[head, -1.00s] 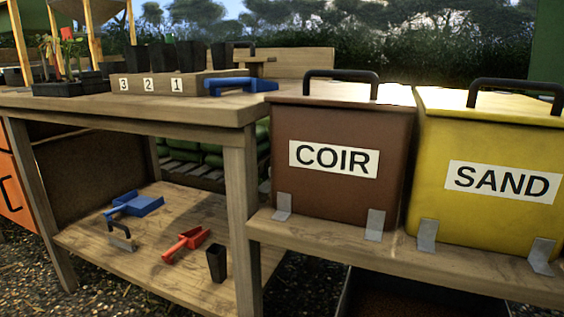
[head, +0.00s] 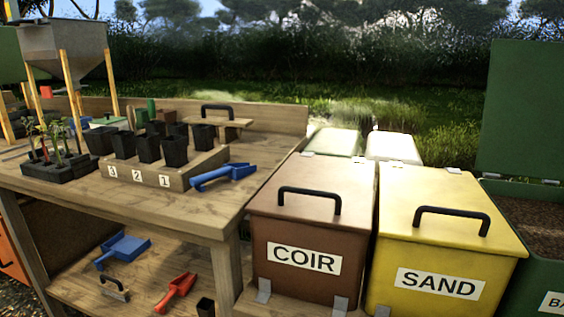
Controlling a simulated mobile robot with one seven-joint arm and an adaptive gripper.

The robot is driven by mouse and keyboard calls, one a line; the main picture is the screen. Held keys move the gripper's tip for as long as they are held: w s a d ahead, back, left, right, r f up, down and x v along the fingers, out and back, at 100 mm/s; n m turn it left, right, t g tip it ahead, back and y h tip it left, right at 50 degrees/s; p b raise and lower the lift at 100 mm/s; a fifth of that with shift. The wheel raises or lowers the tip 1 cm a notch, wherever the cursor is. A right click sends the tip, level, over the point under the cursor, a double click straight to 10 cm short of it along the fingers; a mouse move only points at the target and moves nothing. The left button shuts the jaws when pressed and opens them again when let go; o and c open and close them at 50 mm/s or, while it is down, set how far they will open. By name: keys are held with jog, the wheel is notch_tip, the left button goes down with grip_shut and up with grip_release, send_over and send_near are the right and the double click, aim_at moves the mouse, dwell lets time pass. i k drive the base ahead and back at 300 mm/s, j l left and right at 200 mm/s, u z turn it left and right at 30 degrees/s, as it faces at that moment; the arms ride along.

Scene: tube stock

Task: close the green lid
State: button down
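The green lid (head: 533,112) stands upright, open, at the right edge of the head view. It rises from the back of a green bin (head: 497,252), which is open and filled with brown bark-like material (head: 535,224). Part of the lid and bin is cut off by the picture's edge, and only the start of the bin's label shows. My gripper is not in view.
Left of the green bin stand a yellow SAND bin (head: 388,257) and a brown COIR bin (head: 265,236), both shut, with black handles. A wooden bench (head: 195,207) with black pots and a blue scoop (head: 222,175) fills the left.

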aim_at(522, 133)
jog(key=z, duration=1.45)
